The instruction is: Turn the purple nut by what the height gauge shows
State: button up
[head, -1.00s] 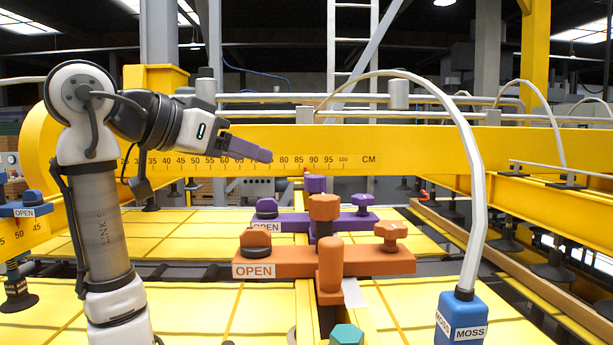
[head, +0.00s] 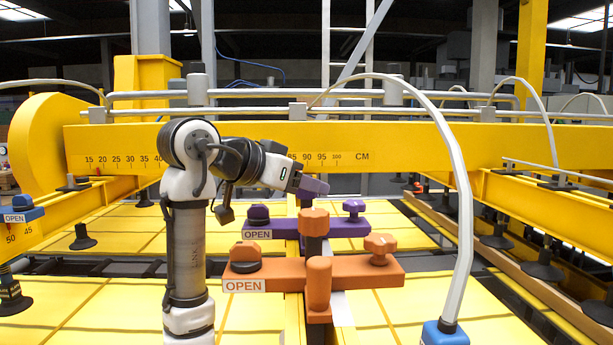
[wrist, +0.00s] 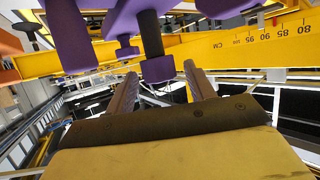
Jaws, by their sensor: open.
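The purple nut (wrist: 157,68) shows in the wrist view as a faceted block on a dark post, close between the tips of my open gripper (wrist: 160,76). I cannot tell whether a finger touches it. In the head view my gripper (head: 315,188) is over the middle of the purple bar (head: 300,230), and its fingers largely hide the nut there. The bar carries an OPEN label, a dark-based purple knob (head: 258,214) at left and another purple knob (head: 354,208) at right. A centimetre scale (head: 325,159) runs along the yellow beam; my arm covers its middle.
An orange bar (head: 345,272) with its own nut (head: 314,222), knobs and upright handle (head: 319,283) stands in front of the purple one. A pale hose (head: 455,170) arches down at right to a blue block (head: 445,335). Yellow panels (head: 80,290) lie below.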

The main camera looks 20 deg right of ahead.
jog(key=shift+w+d+f, duration=0.25)
jog(key=shift+w+d, duration=0.05)
jog(key=shift+d, duration=0.3)
jog(key=c, duration=1)
jog(key=shift+m+g+h, duration=0.3)
jog(key=shift+m+g, duration=0.1)
jog(key=shift+g, duration=0.1)
jog(key=m+g+h, duration=0.1)
jog(key=m+g, duration=0.2)
jog(key=shift+m+g, duration=1.9)
jog(key=shift+g, duration=0.5)
